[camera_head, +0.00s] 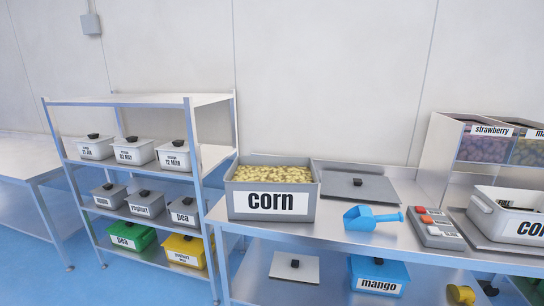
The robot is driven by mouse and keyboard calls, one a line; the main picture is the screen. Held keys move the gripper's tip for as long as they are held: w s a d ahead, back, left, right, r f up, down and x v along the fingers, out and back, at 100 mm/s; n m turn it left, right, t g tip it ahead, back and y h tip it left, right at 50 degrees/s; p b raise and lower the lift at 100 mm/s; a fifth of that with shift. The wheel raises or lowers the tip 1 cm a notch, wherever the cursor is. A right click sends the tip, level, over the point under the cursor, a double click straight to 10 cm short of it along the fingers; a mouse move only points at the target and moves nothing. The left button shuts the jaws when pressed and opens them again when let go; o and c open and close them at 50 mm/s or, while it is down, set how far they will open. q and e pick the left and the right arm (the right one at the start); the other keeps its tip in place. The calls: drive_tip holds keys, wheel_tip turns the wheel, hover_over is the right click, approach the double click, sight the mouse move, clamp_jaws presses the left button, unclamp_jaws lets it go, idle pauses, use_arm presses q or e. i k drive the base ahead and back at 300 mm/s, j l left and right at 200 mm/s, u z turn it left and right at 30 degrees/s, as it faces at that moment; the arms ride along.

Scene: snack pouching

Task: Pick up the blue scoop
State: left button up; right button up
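The blue scoop (371,218) lies on the metal worktable, right of the grey bin labelled corn (268,203). Its bowl is toward the left and its handle points right, toward a small grey button panel. The scoop's bowl looks empty, though its inside is only partly seen. The corn bin is open and filled with yellow pieces. Neither of my grippers shows in the head view, and nothing touches the scoop.
A grey lid (357,183) lies behind the scoop. A button panel (435,229) stands just right of it. A white corn container (512,212) is farther right. A shelf rack (139,101) with lidded bins stands left. Bare tabletop (345,242) lies in front of the scoop.

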sight(360, 219)
drive_tip(key=z, duration=1.3)
drive_tip(key=i+l+u, duration=0.1)
drive_tip(key=i+l, duration=0.4)
drive_tip(key=l, duration=0.2)
drive_tip(key=i+l+u, duration=0.15)
drive_tip(key=l, duration=0.25)
drive_tip(key=i+l+u, duration=0.1)
drive_tip(key=i+l, duration=0.2)
drive_tip(key=l, duration=0.1)
